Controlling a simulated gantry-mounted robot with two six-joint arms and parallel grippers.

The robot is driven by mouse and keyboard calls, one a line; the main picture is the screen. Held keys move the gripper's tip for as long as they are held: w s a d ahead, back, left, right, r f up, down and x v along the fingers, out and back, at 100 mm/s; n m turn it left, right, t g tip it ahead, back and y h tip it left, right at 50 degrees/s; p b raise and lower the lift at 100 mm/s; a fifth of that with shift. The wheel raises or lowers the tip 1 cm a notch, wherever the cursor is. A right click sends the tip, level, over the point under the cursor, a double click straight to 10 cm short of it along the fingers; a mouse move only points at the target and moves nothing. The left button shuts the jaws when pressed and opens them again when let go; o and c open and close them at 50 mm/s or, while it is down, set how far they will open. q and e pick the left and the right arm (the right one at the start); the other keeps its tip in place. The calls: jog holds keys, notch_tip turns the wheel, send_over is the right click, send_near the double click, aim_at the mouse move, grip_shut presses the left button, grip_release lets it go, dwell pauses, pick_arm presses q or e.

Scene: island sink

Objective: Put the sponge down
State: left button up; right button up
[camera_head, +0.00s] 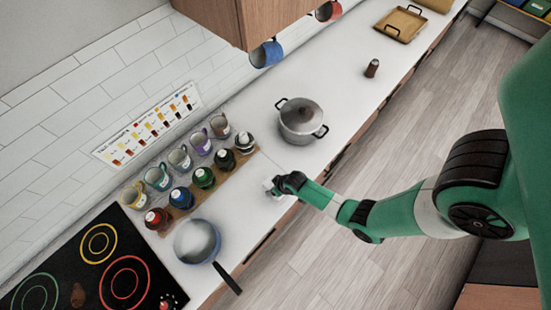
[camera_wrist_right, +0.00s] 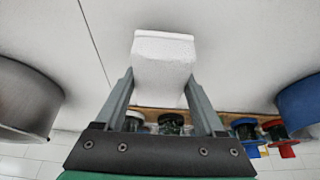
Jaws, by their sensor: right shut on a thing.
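The white, block-shaped sponge (camera_wrist_right: 163,58) is between the two fingers of my right gripper (camera_wrist_right: 160,88) in the right wrist view. The fingers are shut on its sides, and its far end sticks out past their tips. In the head view my right gripper (camera_head: 274,186) is over the white counter (camera_head: 245,215), close to its front edge. A small pale part of the sponge (camera_head: 267,184) shows at its tip there. I cannot tell whether the sponge touches the counter. My left gripper is not in view.
A wooden board (camera_head: 186,212) holds several bottles, with mugs (camera_head: 180,160) along the wall. A cooktop (camera_head: 100,265) is at lower left.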

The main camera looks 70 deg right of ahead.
jog(key=f+b, duration=0.4)
jog(key=shift+d+f, duration=0.1)
jog(key=shift+d, duration=0.3)
jog(key=shift+a, duration=0.1)
jog(key=shift+r+p, duration=0.2)
jog(key=shift+p, duration=0.1)
jog(key=shift+f, duration=0.15)
jog(key=o, duration=1.3)
jog(key=shift+a+f, duration=0.1)
